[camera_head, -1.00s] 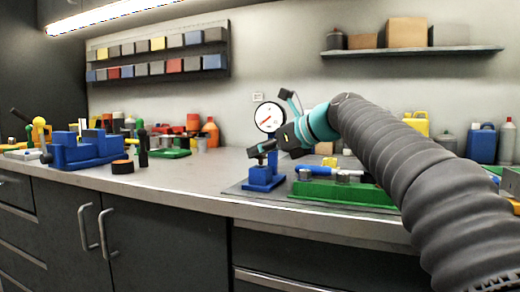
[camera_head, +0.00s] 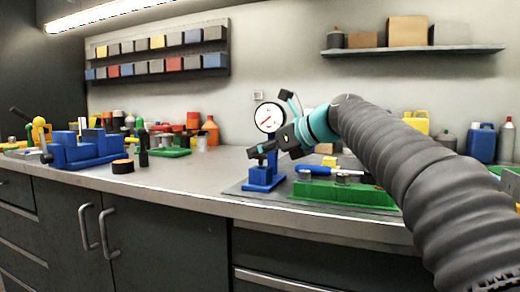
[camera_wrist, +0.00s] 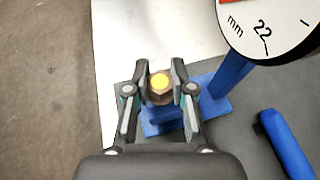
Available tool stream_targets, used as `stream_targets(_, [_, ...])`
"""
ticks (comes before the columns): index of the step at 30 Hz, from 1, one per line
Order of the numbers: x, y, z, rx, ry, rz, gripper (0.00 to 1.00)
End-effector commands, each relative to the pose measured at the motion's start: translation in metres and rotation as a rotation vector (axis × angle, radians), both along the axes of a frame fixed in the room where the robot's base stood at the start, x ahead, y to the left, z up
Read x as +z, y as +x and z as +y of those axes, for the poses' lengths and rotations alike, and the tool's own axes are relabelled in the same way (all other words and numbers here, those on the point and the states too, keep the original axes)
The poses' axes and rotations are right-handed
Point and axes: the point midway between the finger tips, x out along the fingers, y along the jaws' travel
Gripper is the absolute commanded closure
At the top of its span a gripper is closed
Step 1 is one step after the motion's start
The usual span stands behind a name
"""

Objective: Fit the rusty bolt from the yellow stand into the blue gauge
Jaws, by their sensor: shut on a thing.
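My gripper (camera_wrist: 159,92) is shut on the rusty bolt (camera_wrist: 160,97), whose brown hex head with a yellow spot faces up between the fingertips. The blue gauge (camera_head: 262,180) stands on a grey mat and has a white dial (camera_head: 269,117) behind my gripper (camera_head: 262,151). In the wrist view, the gauge's blue base (camera_wrist: 215,107) lies under and beside the bolt. The bolt's lower end is hidden, so I cannot tell how deep it sits in the gauge. I cannot make out the yellow stand for certain.
A blue fixture (camera_head: 85,150) and a black-and-orange roll (camera_head: 122,166) are at the left. The bench between roll and gauge is clear.

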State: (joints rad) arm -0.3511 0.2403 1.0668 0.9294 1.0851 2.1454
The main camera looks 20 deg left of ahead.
Motion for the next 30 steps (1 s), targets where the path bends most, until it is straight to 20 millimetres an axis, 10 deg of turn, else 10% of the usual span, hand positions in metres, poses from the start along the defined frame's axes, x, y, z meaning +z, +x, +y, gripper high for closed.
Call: stream_targets(30, [-0.012,0.000,0.000,-0.001,0.000,-0.001,1.00])
